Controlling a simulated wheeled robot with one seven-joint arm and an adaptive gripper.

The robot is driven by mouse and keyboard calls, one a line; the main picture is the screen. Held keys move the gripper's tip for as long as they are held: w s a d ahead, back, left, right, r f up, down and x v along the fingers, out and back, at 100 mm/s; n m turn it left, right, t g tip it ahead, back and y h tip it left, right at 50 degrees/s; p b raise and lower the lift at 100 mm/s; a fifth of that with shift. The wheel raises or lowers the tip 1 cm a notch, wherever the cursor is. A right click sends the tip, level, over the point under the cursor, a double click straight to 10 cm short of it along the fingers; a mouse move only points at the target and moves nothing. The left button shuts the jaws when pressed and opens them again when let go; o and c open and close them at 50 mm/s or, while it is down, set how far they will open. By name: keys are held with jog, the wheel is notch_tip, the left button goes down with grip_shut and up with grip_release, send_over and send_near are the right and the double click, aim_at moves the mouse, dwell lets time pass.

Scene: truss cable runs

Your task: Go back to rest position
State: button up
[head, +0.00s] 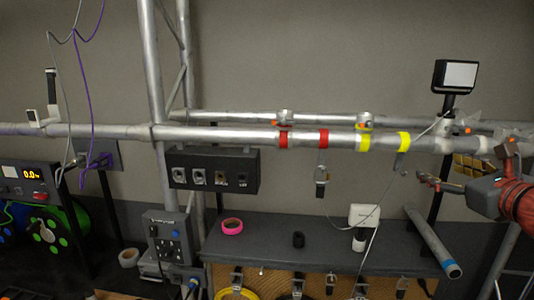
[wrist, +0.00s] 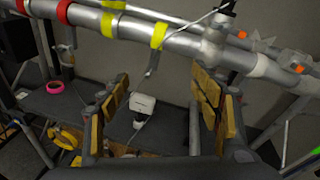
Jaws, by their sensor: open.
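My gripper (head: 424,180) is at the right of the head view, below the horizontal silver truss tube (head: 220,134). Its jaws are open and nothing shows between them. In the wrist view the padded fingers of my gripper (wrist: 160,92) stand apart on either side. Beyond them a small white box-like device (wrist: 142,104) shows in the gap; it sits on the dark shelf top. No contact between the fingers and any object is visible. The arm reaches in from the right edge of the head view.
The tube carries red bands (head: 323,139) and yellow bands (head: 403,142), with a thin cable hanging near my gripper. A pink tape roll (head: 232,226) lies on the shelf (head: 270,233).

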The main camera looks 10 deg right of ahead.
jog(key=s+a+f+n+g+y+b, duration=0.2)
jog(key=s+a+f+n+g+b, duration=0.1)
jog(key=a+f+n, duration=0.65)
jog(key=s+a+f+n+g+y+b, duration=0.25)
jog(key=a+f+n, duration=0.35)
jog(key=a+f, duration=0.6)
jog(key=s+a+f+n+g+h+b, duration=0.1)
jog(key=s+a+f+n+g+b, duration=0.1)
jog(key=s+f+n, duration=0.5)
jog(key=s+a+f+n+g+h+b, duration=0.2)
jog(key=s+a+f+n+g+b, duration=0.1)
jog(key=s+f+n, duration=0.5)
notch_tip(320, 180, down, 5)
jog(key=n+b, duration=0.1)
jog(key=n, duration=0.2)
jog(key=shift+f, duration=0.1)
